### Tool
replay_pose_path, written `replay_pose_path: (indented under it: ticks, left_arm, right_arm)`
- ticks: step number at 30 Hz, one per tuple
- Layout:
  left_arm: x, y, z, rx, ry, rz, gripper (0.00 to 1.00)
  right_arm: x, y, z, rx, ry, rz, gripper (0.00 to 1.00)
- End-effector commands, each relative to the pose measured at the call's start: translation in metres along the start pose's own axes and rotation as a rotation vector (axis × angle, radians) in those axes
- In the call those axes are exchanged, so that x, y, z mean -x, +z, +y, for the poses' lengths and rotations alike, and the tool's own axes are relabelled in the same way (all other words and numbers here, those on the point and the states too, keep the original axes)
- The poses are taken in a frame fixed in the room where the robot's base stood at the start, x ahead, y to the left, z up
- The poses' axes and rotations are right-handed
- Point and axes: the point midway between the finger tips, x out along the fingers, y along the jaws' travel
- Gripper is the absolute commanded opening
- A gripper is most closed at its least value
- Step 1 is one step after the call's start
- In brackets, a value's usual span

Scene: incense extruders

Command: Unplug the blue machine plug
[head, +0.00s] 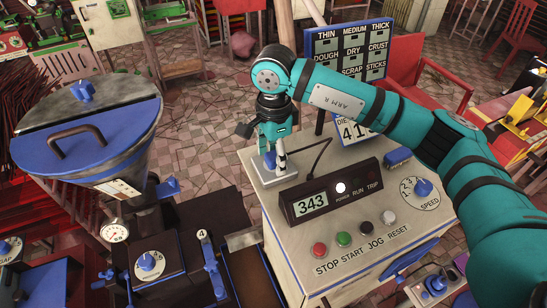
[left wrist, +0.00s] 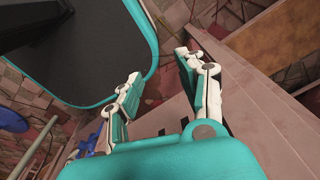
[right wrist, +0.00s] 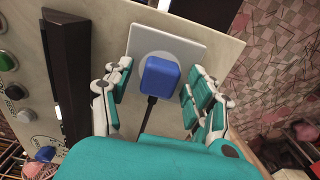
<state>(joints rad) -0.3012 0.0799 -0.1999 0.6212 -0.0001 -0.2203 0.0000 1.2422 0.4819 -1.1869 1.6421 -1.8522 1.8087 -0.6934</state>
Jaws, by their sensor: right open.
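The blue plug (right wrist: 159,77) sits in a pale square socket plate (right wrist: 180,45) on the machine's top, with a black cord running from it. In the head view the plug (head: 270,160) is mostly hidden by my right gripper (head: 275,157), and the socket plate (head: 268,179) shows below. In the right wrist view my right gripper (right wrist: 160,80) is open, one finger on each side of the plug, with gaps showing. My left gripper (left wrist: 160,68) is open and empty in the left wrist view; it is not seen in the head view.
A dark display box (head: 328,192) reading 343 stands beside the socket. Several buttons (head: 343,239) and a blue speed knob (head: 424,187) are on the same top. A signboard (head: 348,48) stands behind. A large hopper (head: 88,135) with a blue lid is at left.

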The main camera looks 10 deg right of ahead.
Motion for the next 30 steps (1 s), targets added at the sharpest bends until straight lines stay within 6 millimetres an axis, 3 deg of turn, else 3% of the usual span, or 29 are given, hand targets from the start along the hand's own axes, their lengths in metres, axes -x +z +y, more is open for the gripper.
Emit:
replay_pose_path:
  ticks: [30]
  left_arm:
    - [-0.0109,-0.0002,0.0002,0.000,0.000,0.001,0.40]
  right_arm:
    - [-0.0010,-0.0001,0.0001,0.000,-0.001,0.000,0.58]
